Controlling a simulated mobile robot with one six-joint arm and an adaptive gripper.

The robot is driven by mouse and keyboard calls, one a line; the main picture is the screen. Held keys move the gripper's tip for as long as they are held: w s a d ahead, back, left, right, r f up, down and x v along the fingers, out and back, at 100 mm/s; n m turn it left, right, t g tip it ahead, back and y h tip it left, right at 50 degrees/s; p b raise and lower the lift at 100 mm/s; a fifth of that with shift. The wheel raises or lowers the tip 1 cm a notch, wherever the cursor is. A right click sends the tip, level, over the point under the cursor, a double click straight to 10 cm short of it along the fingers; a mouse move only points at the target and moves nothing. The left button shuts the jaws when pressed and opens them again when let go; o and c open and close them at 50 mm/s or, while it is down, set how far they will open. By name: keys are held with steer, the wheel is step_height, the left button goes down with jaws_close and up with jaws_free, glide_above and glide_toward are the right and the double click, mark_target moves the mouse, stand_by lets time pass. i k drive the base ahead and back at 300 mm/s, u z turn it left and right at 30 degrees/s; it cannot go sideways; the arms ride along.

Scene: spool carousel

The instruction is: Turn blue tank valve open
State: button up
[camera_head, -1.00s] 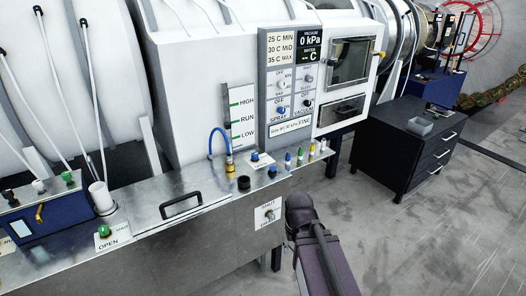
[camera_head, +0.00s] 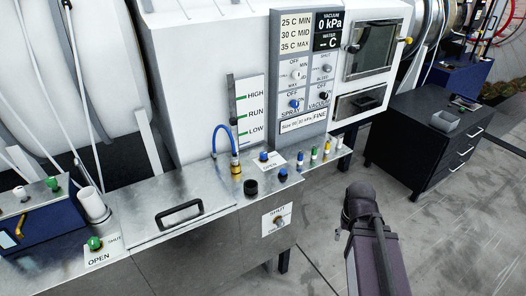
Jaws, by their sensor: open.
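A blue valve knob (camera_head: 264,155) sits on a white label plate (camera_head: 271,161) on the steel bench top, right of a brass fitting (camera_head: 236,168) with a blue hose. The plate's lettering is too small to read surely. A second blue knob or cap (camera_head: 283,174) stands nearer the bench's front edge. My arm rises at the lower right, in front of the bench and to the right of the knobs. My gripper does not show in this view.
A black cap (camera_head: 251,187) and several coloured small bottles (camera_head: 314,153) stand on the bench. A green knob (camera_head: 95,243) on an OPEN/SHUT plate is at left. A SHUT-marked valve (camera_head: 277,220) is on the front panel. A black drawer cabinet (camera_head: 420,145) stands at right; floor before it is clear.

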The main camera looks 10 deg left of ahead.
mark_target(264, 155)
steer(key=u, duration=0.2)
steer(key=i, duration=0.95)
steer(key=u, duration=0.5)
